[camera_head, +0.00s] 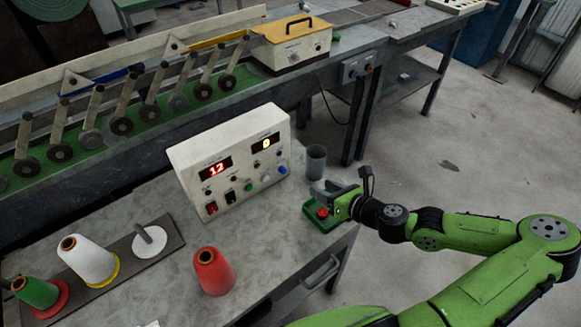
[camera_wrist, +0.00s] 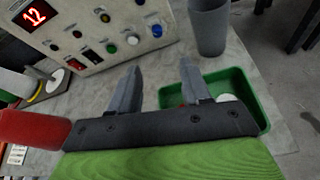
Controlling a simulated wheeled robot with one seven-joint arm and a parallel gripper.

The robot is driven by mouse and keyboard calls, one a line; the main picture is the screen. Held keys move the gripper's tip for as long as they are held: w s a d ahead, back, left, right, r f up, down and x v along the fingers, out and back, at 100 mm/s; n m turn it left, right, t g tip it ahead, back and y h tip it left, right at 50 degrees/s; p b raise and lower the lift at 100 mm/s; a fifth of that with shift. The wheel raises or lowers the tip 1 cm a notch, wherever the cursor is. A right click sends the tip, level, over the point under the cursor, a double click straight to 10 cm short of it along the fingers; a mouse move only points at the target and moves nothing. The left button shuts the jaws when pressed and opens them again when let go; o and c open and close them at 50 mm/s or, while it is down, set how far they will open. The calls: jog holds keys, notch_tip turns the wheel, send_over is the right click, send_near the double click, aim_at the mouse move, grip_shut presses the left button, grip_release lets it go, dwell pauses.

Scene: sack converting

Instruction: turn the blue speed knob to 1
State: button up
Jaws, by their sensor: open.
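The cream control box (camera_head: 225,150) stands on the grey table. Its left display reads 12 in red; its right display appears to read 0 in amber. The blue knob (camera_head: 283,169) is at the right end of the lower row of knobs. It also shows in the wrist view (camera_wrist: 157,30), top centre, beside a white and a green knob. Its pointer and scale marks are too small to read. My gripper (camera_head: 322,189) is open and empty, to the right of the box and apart from the knob. Its two fingers (camera_wrist: 160,72) point toward the panel in the wrist view.
A green tray (camera_head: 318,227) with a red item lies below my gripper. A red cone (camera_head: 213,272) stands in front of the box. White and green spools are at left. Table is clear before the knobs.

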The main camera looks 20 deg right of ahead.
aim_at(285, 171)
jog(key=b+x, duration=0.1)
jog(key=x, duration=0.6)
jog(key=b+x, duration=0.2)
jog(key=x, duration=0.6)
jog(key=shift+w+a+f, duration=0.1)
jog(key=shift+a+f, duration=0.1)
jog(key=shift+a, duration=0.15)
grip_shut()
